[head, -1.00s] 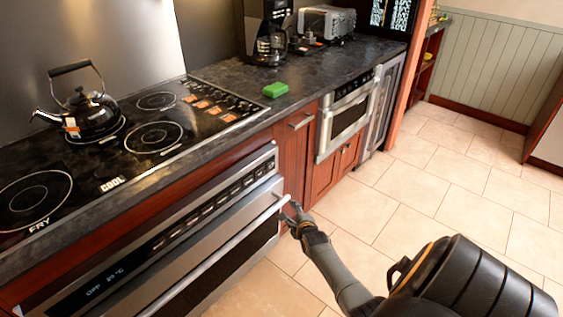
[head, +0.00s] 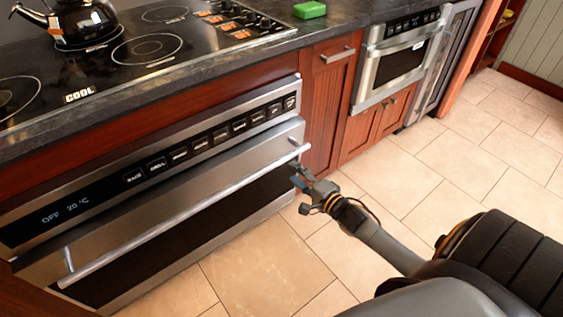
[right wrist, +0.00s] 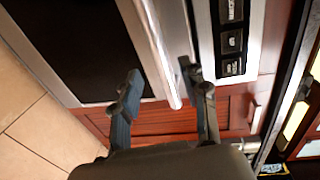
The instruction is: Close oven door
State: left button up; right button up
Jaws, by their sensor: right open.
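The oven (head: 160,190) is built in under the cooktop, with a control panel reading OFF 20 °C. Its door (head: 150,262) stands upright and looks flush or nearly flush with the front; a small gap cannot be ruled out. A long bar handle (head: 190,217) crosses the door. My right gripper (head: 298,172) is open at the right end of this handle, just below it in the head view. In the right wrist view, the handle (right wrist: 157,45) reaches between the two open fingers (right wrist: 163,72); contact cannot be told. My left gripper is not in view.
A black kettle (head: 75,20) stands on the cooktop (head: 125,75). A green sponge (head: 309,10) lies on the counter. A microwave drawer (head: 397,65) is set in the cabinets to the right. The tiled floor (head: 265,265) in front is clear.

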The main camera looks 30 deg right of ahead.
aim_at(282, 160)
jog(key=w, duration=0.2)
jog(key=w+b, duration=0.1)
jog(key=w, duration=0.2)
jog(key=w+f, duration=0.1)
jog(key=w, duration=0.1)
jog(key=shift+w+a+f, duration=0.1)
jog(key=shift+w+a, duration=0.1)
jog(key=shift+w, duration=0.15)
jog(key=shift+w+b, duration=0.3)
jog(key=shift+w, duration=0.15)
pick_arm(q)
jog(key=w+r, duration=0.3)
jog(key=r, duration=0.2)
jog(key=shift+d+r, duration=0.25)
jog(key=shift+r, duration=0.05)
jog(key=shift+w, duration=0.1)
pick_arm(e)
grip_shut()
